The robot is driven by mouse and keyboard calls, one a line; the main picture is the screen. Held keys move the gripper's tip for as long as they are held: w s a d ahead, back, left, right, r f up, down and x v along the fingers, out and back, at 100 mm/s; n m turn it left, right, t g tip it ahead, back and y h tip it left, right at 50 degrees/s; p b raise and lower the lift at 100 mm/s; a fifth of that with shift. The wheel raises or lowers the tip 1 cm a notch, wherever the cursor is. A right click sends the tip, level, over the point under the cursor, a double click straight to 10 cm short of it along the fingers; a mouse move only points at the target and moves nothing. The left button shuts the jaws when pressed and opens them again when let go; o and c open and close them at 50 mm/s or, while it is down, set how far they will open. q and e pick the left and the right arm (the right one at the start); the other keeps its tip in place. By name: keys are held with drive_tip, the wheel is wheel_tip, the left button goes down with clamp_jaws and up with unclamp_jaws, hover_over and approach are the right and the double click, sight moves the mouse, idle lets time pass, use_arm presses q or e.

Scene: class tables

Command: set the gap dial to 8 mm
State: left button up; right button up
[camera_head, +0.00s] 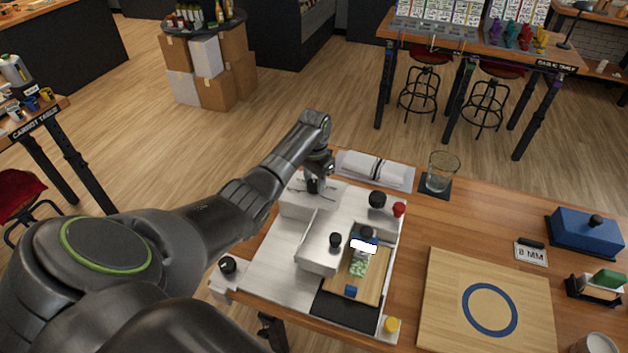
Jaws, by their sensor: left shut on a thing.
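A white machine (268,262) stands on the wooden table. At its back left is a raised white block (296,205) with thin dark marks on top. My left gripper (316,184) reaches down onto this block and is shut on a small dark knob there, which appears to be the gap dial. The fingers hide most of the dial, and its setting cannot be read. A small card (532,253) reading "8 MM" stands at the right of the table. My right gripper is not in view.
The machine also has a black knob (377,199), a red button (399,209) and a yellow button (391,325). A glass (441,172) stands behind it, beside a folded towel (372,169). A board with a blue ring (450,320) and a blue box (582,236) lie right.

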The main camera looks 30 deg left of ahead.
use_arm(q)
drive_tip(key=shift+m, duration=1.9)
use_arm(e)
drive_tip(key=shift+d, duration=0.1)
use_arm(q)
drive_tip(key=o, duration=1)
